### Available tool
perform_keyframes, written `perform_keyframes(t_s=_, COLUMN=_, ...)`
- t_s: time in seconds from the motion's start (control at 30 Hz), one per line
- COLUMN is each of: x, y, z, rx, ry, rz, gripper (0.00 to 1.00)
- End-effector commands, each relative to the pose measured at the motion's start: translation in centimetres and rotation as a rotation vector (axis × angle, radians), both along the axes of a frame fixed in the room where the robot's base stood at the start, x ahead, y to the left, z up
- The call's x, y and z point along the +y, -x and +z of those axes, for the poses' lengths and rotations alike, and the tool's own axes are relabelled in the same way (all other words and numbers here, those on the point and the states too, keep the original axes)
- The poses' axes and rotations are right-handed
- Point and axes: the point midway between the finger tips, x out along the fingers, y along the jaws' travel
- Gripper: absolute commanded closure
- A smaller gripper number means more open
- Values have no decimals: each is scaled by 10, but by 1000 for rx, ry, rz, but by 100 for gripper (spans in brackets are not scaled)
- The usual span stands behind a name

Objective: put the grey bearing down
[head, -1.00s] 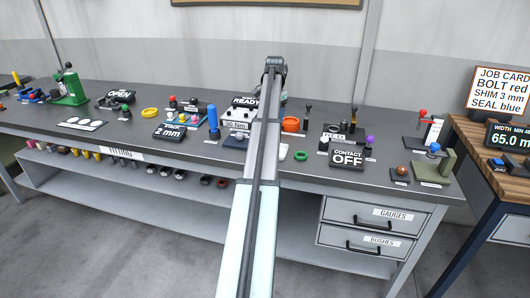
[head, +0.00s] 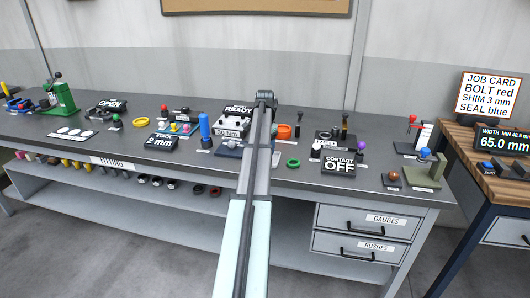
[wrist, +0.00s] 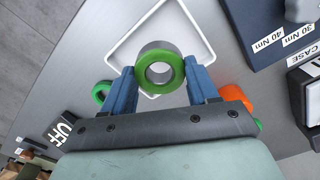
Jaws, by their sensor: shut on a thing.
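The grey bearing (wrist: 147,52) is a thick ring with a grey outer body and a green face around its open bore. My gripper (wrist: 162,80) is shut on it, with a blue finger on either side in the wrist view. In the head view my arm hides the gripper and the bearing.
The CONTACT OFF sign (head: 339,164) stands farther right. A dark block labelled 30 Nm and 40 Nm (wrist: 262,25) is close on the right in the wrist view.

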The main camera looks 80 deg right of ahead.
Motion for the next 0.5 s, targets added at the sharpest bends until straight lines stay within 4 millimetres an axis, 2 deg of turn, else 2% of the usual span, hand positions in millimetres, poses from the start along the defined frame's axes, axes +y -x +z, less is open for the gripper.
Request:
perform_keyframes(t_s=0.1, x=1, y=0, z=-17, rx=0, ry=-2, rz=0, gripper=66)
perform_keyframes(t_s=0.2, x=1, y=0, z=-25, rx=0, ry=-1, rz=0, gripper=66)
perform_keyframes(t_s=0.5, x=0, y=0, z=-26, rx=0, ry=0, rz=0, gripper=66)
